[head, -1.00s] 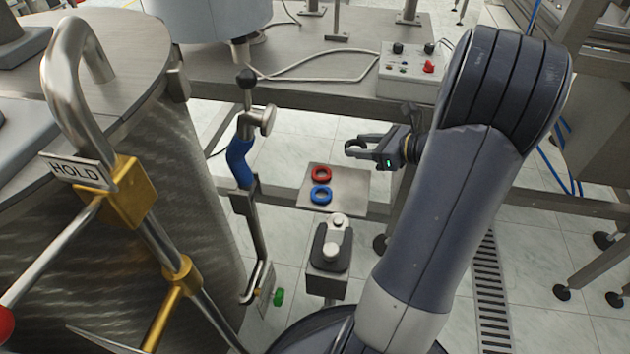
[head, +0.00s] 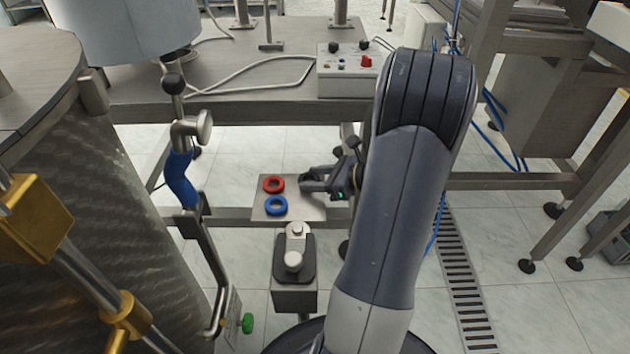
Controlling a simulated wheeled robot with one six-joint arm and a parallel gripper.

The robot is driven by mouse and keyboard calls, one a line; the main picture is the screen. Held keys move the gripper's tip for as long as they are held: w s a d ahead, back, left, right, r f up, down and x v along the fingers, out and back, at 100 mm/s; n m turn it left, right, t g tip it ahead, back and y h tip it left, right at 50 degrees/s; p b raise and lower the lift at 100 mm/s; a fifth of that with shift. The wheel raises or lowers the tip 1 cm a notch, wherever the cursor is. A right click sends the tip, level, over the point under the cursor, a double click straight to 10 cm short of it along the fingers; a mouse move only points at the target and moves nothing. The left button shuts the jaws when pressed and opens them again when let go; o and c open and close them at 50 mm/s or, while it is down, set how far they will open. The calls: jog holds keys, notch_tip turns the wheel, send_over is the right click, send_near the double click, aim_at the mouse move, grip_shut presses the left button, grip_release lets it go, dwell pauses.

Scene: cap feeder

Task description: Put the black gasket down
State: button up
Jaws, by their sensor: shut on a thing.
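My gripper (head: 308,183) is shut on the black gasket (head: 306,178), which shows only as a small dark shape at the fingertips. The dark fingers hide most of it. The gripper points left over the right part of a small grey plate (head: 262,214). A red gasket (head: 274,184) and a blue gasket (head: 276,206) lie flat on the plate, left of the fingertips. I cannot tell whether the black gasket touches the plate.
A post with a metal clamp-like fitting (head: 294,262) stands in front of the plate. A blue-gripped lever (head: 180,178) and a large steel vessel (head: 90,190) stand left. A steel bench with a control box (head: 345,80) is behind.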

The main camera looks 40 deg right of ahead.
jog(key=o, duration=0.5)
jog(key=shift+f, duration=0.1)
jog(key=o, duration=0.5)
jog(key=shift+c, duration=0.2)
jog(key=shift+r, duration=0.3)
jog(key=p+v, duration=0.4)
jog(key=v, duration=0.8)
jog(key=shift+f, duration=0.15)
jog(key=shift+d, duration=0.1)
